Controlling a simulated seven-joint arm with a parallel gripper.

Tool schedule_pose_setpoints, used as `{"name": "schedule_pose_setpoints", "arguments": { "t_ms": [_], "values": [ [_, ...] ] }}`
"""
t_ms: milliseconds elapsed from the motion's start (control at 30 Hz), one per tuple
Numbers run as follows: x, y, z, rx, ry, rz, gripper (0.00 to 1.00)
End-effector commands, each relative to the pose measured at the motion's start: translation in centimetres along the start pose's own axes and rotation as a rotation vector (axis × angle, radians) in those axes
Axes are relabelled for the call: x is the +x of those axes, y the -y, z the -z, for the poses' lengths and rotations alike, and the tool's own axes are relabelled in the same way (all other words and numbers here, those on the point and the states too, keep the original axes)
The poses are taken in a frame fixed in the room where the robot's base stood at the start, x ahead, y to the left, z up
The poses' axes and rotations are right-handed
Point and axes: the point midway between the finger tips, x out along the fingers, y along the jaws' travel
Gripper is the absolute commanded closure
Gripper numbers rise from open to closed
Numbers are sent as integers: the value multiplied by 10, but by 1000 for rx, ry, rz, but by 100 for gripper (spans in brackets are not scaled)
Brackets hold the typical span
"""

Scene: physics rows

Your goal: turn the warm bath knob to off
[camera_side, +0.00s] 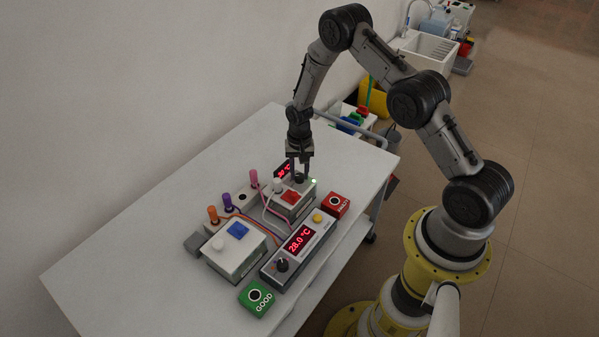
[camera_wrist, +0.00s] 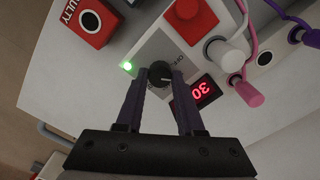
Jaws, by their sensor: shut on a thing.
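The warm bath is a white-grey box (camera_side: 279,207) with a red block (camera_side: 290,196) on top and a red-lit display (camera_side: 284,170) behind it. In the wrist view the display (camera_wrist: 203,92) reads 30, upside down. Its black knob (camera_wrist: 160,72) sits beside small lettering that seems to include OFF. A pale pointer mark shows on the knob, toward the right of the picture. A green light (camera_wrist: 127,67) glows near it. My gripper (camera_side: 300,177) points down at the box and is shut on the knob, one finger on each side.
A second white box (camera_side: 233,259) with a blue block stands left. A grey unit (camera_side: 299,242) reading 28.0 °C has its own knob and yellow button. Red FAULTY (camera_side: 336,206) and green GOOD (camera_side: 256,297) blocks lie nearby. Coloured plugs and wires run behind. The table's left is clear.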

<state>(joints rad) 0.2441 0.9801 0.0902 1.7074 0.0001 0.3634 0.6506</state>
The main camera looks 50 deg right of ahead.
Motion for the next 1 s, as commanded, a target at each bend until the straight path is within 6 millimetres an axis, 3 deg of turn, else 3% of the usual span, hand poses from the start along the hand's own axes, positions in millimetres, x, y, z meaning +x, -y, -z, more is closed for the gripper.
{"name": "schedule_pose_setpoints", "arguments": {
  "t_ms": [600, 1000],
  "values": [
    [0, 0, 0, -522, 2, -1, 100],
    [0, 0, 0, -693, 2, -1, 100]
  ]
}}
